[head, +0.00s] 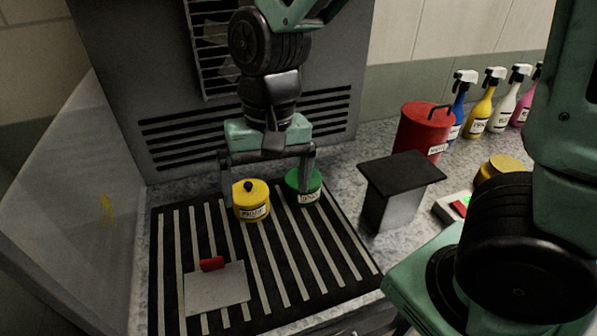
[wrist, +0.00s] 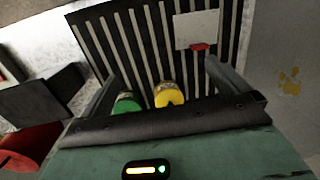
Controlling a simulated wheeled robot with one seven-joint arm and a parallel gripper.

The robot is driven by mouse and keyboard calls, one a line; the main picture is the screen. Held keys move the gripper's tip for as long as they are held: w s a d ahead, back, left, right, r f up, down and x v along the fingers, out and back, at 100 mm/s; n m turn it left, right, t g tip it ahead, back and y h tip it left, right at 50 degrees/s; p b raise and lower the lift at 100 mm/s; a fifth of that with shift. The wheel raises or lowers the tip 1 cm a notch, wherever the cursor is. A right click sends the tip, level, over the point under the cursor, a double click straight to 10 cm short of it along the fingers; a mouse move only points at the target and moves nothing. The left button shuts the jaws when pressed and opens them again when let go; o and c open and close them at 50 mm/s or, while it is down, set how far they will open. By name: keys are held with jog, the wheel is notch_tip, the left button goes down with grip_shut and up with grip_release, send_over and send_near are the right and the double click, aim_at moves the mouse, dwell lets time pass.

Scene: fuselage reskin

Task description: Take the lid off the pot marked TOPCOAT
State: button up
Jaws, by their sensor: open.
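A yellow pot (head: 251,204) with a dark knob on its lid stands on the black-and-pale slatted grate (head: 281,262). A green pot (head: 303,187) stands to its right, partly hidden behind a finger. Both carry small white labels too blurred to read for certain. My gripper (head: 267,190) is open, pointing down, with its fingers spread wide around the area of both pots. Its right finger is in front of the green pot, and its left finger is at the yellow pot's left. In the wrist view the green pot (wrist: 125,103) and yellow pot (wrist: 168,95) show between the fingers. Nothing is held.
A grey plate with a red handle (head: 215,288) lies on the front of the grate. To the right are a dark-topped block (head: 400,178), a red can (head: 422,128), several spray bottles (head: 480,105) and a yellow round object (head: 498,167). A clear panel (head: 85,190) stands at the left.

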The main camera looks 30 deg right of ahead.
jog(key=w+d+r+m+h+p, duration=0.1)
jog(key=w+d+m+p, duration=0.1)
jog(key=w+d+m, duration=1.35)
jog(key=shift+t, duration=0.3)
jog(key=f, duration=0.3)
jog(key=f+p, duration=0.1)
jog(key=f, duration=0.3)
jog(key=f+p, duration=0.1)
jog(key=f, duration=0.3)
jog(key=shift+d, duration=0.4)
jog(key=f, duration=0.1)
jog(key=f+p, duration=0.1)
jog(key=f, duration=0.3)
jog(key=shift+w+d+p, duration=0.2)
jog(key=shift+d+p, duration=0.1)
jog(key=shift+p, duration=0.1)
jog(key=shift+f, duration=0.5)
jog(key=c, duration=0.8)
